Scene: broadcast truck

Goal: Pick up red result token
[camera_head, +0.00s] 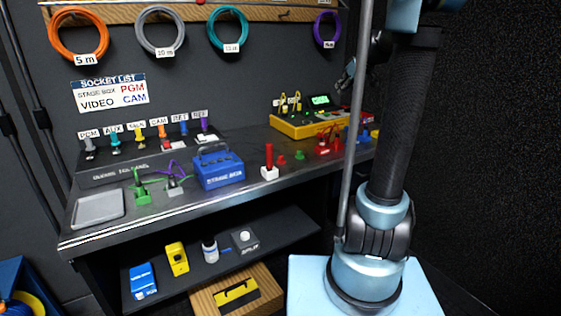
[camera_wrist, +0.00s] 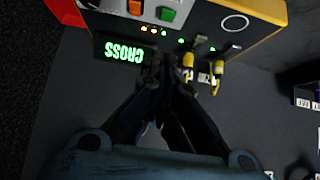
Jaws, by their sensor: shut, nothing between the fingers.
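A small red token (camera_head: 282,159) lies on the worktop, right of a red-handled piece with a white base (camera_head: 269,163). A similar green token (camera_head: 299,155) lies just to its right. I take the small red piece to be the result token, though it is tiny here. My gripper (camera_head: 346,76) is up beside the yellow tester (camera_head: 295,127), behind my arm and apart from the token. In the wrist view my gripper (camera_wrist: 166,88) is shut and empty in front of the tester's face, with a green "CROSS" display (camera_wrist: 124,52). The token is not visible there.
Several red and blue connectors (camera_head: 323,147) stand right of the tokens, partly behind my arm. A blue stage box (camera_head: 217,169) and grey tray (camera_head: 98,208) are to the left. Two yellow plugs (camera_wrist: 188,62) are in the tester. Coiled cables (camera_head: 228,28) hang above.

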